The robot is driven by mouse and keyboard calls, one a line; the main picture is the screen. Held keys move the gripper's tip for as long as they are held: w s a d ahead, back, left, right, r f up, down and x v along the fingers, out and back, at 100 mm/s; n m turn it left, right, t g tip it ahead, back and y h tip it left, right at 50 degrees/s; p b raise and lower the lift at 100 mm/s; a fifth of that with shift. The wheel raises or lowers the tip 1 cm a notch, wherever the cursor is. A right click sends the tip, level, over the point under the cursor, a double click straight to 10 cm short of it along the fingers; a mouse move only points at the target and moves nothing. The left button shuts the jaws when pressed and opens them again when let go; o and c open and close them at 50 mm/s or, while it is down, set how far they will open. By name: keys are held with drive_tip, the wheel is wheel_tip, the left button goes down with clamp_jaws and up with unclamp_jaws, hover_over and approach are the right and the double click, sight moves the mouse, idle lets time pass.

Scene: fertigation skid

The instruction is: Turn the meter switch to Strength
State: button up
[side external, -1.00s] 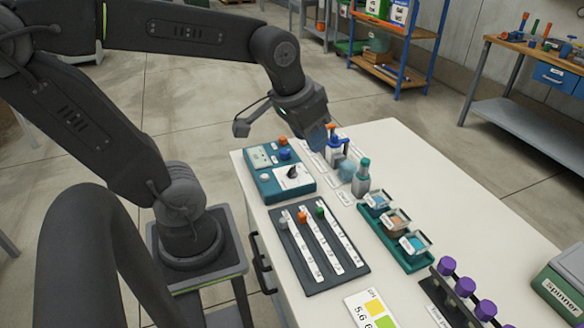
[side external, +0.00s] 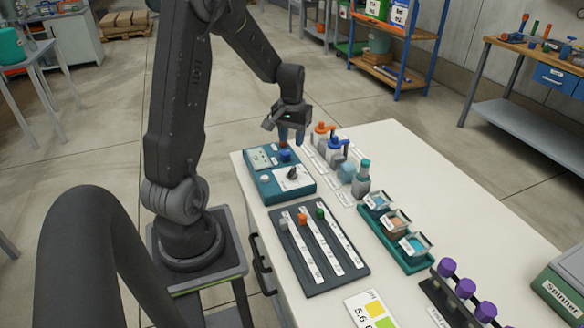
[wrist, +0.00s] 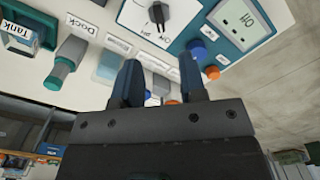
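The meter has a display (wrist: 238,20), a blue knob (wrist: 199,54) and an orange knob (wrist: 212,72). My gripper (side external: 291,138) is above the meter's back end, apart from the switch. Its two blue fingers (wrist: 160,72) are open and empty.
Pump bottles with orange (side external: 322,129) and blue (side external: 338,146) tops stand right of my gripper, near a teal-capped bottle (side external: 363,172). A dark slider board (side external: 318,262) lies in front of the meter. A green tray (side external: 384,240) holds small containers.

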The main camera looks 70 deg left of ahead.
sight(292, 169)
wheel_tip(292, 169, down, 11)
drive_tip(key=shift+r, duration=0.15)
drive_tip(key=shift+c, duration=0.4)
clamp_jaws()
